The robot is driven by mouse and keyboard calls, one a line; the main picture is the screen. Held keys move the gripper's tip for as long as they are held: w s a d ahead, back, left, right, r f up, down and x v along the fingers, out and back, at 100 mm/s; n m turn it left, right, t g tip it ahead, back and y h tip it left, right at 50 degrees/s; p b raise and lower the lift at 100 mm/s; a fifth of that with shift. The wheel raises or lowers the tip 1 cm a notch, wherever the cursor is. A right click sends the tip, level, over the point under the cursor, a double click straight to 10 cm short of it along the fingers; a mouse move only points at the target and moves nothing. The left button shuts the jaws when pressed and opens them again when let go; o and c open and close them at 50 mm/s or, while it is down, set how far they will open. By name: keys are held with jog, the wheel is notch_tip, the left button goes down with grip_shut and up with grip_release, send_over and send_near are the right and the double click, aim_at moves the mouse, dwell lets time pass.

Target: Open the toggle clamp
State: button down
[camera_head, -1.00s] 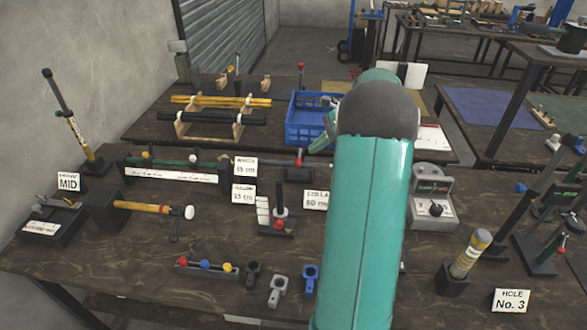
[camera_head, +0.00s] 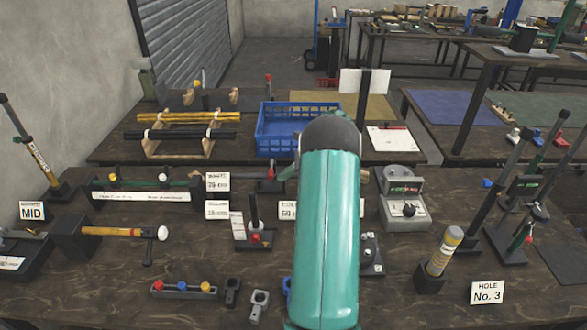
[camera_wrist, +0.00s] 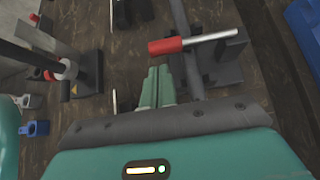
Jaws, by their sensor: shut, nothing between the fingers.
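In the wrist view, a lever with a red grip (camera_wrist: 165,46) and a bare metal rod lies across the picture over a dark base block (camera_wrist: 222,68); I take this to be the toggle clamp. My gripper (camera_wrist: 158,72) is shut and empty, its green fingertips just short of the red grip in the picture. I cannot tell whether they touch. In the head view, a dark red-topped fixture (camera_head: 271,172) stands just left of my arm and may be the same clamp. My gripper is largely hidden there behind my arm.
A dark post fixture (camera_wrist: 88,70) stands left of my gripper, and a blue container (camera_wrist: 303,35) is at the right.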

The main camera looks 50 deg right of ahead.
jog(key=x, duration=0.3)
jog(key=shift+w+a, duration=0.1)
jog(key=shift+w, duration=0.05)
jog(key=shift+r, duration=0.15)
